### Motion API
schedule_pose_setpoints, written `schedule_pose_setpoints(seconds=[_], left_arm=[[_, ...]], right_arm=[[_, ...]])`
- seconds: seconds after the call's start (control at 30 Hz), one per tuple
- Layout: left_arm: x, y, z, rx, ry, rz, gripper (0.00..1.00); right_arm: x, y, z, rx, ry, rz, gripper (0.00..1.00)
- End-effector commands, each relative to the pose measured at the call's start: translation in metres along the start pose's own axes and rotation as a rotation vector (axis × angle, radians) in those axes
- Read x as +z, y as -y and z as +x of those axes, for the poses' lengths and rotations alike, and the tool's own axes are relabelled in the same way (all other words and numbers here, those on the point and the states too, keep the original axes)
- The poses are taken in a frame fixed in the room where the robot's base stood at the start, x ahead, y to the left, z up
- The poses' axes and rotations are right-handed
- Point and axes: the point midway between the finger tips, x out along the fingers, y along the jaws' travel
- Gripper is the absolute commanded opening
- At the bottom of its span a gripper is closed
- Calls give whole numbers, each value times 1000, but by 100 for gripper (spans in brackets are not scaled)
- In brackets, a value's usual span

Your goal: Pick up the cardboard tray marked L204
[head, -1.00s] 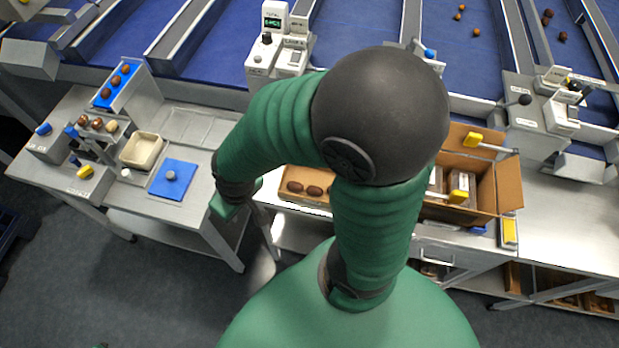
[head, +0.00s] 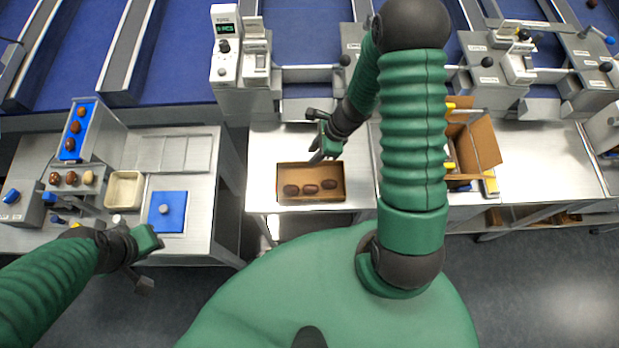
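A shallow brown cardboard tray (head: 312,171) holding three dark dates lies on the steel bench at the centre of the head view. No marking on it can be read from here. My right gripper (head: 317,137) is just behind and above the tray's far edge, with its dark fingers spread apart and nothing between them. It does not appear to hold the tray. My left gripper (head: 146,263) is in front of the left bench's near edge, far from the tray. I cannot make out both of its fingers clearly.
The left bench carries a blue mat (head: 182,211) with a knob, a cream bowl (head: 124,190) and a sample rack with dates. An open cardboard box (head: 483,147) stands right of my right arm. A gap separates the left bench from the centre bench.

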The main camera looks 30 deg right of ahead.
Motion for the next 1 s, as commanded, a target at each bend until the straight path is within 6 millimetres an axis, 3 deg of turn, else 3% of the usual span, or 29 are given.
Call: schedule_pose_setpoints(seconds=[0.3,0.53,0.73,1.0], left_arm=[[0,0,0,0,0,0,28],[0,0,0,0,0,0,28],[0,0,0,0,0,0,28],[0,0,0,0,0,0,28]], right_arm=[[-3,1,50,4,-1,0,28],[-2,1,51,2,-2,-1,27],[-2,1,51,2,-2,-1,1],[-2,2,51,2,-2,-1,0]])
